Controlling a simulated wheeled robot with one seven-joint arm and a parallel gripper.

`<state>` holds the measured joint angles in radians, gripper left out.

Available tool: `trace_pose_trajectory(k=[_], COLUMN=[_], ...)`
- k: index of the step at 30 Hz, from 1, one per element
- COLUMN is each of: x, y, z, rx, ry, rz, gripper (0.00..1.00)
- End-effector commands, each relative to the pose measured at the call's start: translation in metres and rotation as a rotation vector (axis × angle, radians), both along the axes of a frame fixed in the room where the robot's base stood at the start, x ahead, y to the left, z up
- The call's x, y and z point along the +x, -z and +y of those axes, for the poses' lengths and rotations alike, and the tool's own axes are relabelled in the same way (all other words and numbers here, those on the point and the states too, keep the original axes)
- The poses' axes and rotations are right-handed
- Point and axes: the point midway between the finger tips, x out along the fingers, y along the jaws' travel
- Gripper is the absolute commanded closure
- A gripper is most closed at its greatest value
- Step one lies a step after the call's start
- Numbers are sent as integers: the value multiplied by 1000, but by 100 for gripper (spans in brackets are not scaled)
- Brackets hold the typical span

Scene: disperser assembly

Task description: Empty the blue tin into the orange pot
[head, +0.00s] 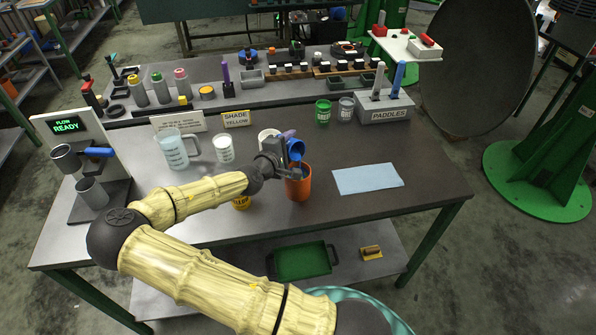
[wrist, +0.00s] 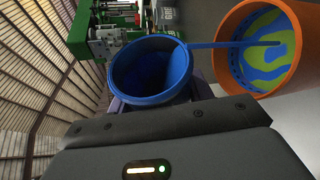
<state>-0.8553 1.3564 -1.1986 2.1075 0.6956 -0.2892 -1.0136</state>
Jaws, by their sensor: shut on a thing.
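The blue tin (head: 296,149) is held tilted above the orange pot (head: 299,187), which stands on the table. My gripper (head: 286,156) is shut on the tin from the left. In the wrist view the tin (wrist: 150,72) shows its open mouth and blue inside; how much is left in it I cannot tell. A thin blue stream (wrist: 225,44) runs from the tin's rim into the orange pot (wrist: 231,40). Blue and yellow-green swirls (wrist: 262,45) show inside the pot.
A light blue cloth (head: 368,179) lies right of the pot. A yellow tin (head: 241,202) stands close on the left, partly behind my arm. Green (head: 323,112) and grey (head: 346,108) cups and the paddles holder (head: 385,106) stand behind. A jug (head: 172,149) and white cup (head: 223,148) stand at left.

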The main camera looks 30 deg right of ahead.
Motion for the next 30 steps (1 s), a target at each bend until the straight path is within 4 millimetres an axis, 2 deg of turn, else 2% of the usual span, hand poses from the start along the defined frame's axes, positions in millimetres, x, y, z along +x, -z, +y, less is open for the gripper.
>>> trace_pose_trajectory(k=[30], x=[0], y=[3], z=[1], rx=[14], ry=[-1], rz=[-56], gripper=[80])
